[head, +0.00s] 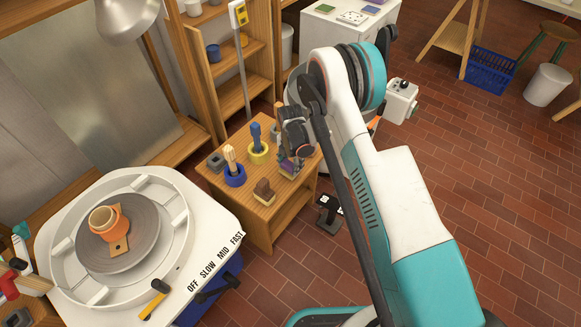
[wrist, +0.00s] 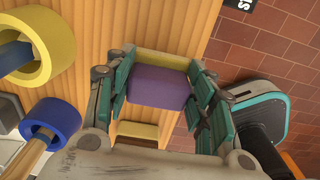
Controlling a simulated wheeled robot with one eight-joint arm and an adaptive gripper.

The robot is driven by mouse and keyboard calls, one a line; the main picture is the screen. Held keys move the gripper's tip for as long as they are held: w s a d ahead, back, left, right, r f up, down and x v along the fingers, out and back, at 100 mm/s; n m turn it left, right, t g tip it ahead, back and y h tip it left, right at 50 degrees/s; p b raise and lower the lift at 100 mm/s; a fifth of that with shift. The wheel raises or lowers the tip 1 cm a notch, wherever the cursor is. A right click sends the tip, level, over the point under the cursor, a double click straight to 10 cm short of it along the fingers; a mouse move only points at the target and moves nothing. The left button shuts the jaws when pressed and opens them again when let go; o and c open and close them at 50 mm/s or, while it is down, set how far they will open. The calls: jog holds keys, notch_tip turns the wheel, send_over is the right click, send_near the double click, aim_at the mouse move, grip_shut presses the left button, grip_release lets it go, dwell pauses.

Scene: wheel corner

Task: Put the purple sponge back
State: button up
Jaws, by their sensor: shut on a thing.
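The purple sponge (wrist: 158,88) is between the teal-padded fingers of my gripper (wrist: 160,76) in the wrist view. In the head view the sponge (head: 287,166) shows as a small purple patch below my gripper (head: 293,158), mostly covered by it. A yellow holder (wrist: 160,61) shows right behind the sponge, over the small wooden table (head: 238,211). I cannot tell whether the sponge rests in it or hangs just above it. My gripper is shut on the sponge.
A brown block (head: 263,188) on a pale base stands nearer the table's front. A blue ring holder (head: 234,177) and a yellow ring holder (head: 259,155) hold tools to the left. The potter's wheel (head: 120,233) stands front left. Shelves (head: 240,75) rise behind.

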jog(key=shift+f, duration=0.55)
jog(key=shift+f, duration=0.1)
jog(key=shift+f, duration=0.15)
jog(key=o, duration=0.9)
jog(key=shift+o, duration=0.2)
